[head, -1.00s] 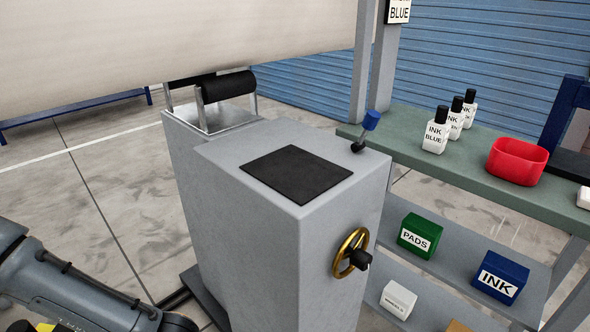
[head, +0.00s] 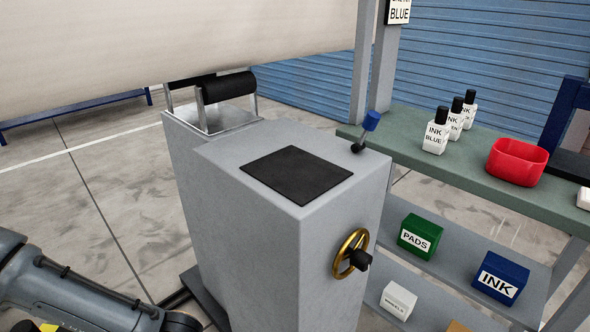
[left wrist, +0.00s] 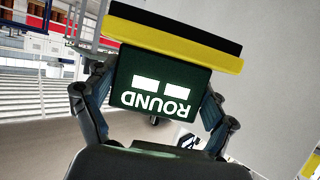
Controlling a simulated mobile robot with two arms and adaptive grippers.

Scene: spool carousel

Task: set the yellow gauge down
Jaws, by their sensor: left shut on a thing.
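The yellow gauge (left wrist: 172,38) fills the upper middle of the left wrist view. It has a yellow bar with a black strip along it and a dark green block with two white windows and the word ROUND, upside down in this view. My left gripper (left wrist: 157,92) is shut on the green block, one finger on each side. In the head view my left arm comes in at the lower left, and the gripper itself is out of that view. My right gripper is not in view.
A grey pedestal (head: 243,230) with a bare black mat (head: 296,175) on top stands in the middle. It carries a blue-knobbed lever (head: 366,130) and a brass handwheel (head: 350,254). A green-topped bench (head: 465,180) at right holds ink bottles (head: 436,135) and a red bin (head: 516,162).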

